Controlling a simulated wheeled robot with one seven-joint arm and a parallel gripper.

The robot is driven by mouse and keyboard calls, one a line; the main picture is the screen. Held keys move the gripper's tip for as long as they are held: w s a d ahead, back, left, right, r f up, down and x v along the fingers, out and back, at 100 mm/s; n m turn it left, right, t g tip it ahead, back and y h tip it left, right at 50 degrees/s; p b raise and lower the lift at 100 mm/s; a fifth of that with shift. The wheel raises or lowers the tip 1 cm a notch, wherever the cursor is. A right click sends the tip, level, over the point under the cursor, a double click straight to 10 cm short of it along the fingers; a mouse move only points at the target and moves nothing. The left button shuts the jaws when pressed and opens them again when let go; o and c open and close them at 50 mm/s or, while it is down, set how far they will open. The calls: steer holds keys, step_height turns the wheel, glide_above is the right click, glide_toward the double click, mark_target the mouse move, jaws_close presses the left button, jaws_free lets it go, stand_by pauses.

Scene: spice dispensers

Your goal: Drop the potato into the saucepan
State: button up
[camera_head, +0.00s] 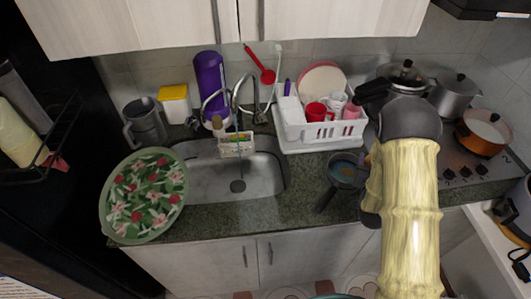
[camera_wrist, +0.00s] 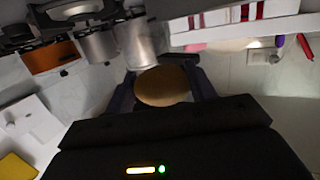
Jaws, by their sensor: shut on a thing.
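The potato (camera_wrist: 162,88) is brown and rounded. In the wrist view it sits between the two dark fingers of my gripper (camera_wrist: 163,76), which is shut on it. In the head view the potato cannot be made out, and my arm covers part of the right counter. A small dark saucepan (camera_head: 346,171) with a dark handle stands on the counter right of the sink, partly beside my arm. An orange pot (camera_head: 483,134) stands on the stove at the right; it also shows at the upper left of the wrist view (camera_wrist: 48,59).
Silver pots (camera_head: 453,97) stand at the back of the stove (camera_head: 482,178). A white dish rack (camera_head: 305,132) with cups and plates is behind the saucepan. A sink (camera_head: 235,186) and a large floral plate (camera_head: 145,195) lie left. Cabinets (camera_head: 330,25) hang above.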

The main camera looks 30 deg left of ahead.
steer(key=w+a+r+n+g+y+b, duration=0.1)
steer(key=a+r+n+y+b, duration=0.1)
steer(key=a+r, duration=0.4)
steer(key=shift+r+n+y+b, duration=0.3)
steer(key=shift+r+y+b, duration=0.5)
steer(key=shift+r+b, duration=0.1)
steer(key=shift+w+f, duration=0.1)
step_height(320, 180, down, 6)
steer(key=shift+a+r+b, duration=0.1)
steer(key=shift+b, duration=1.15)
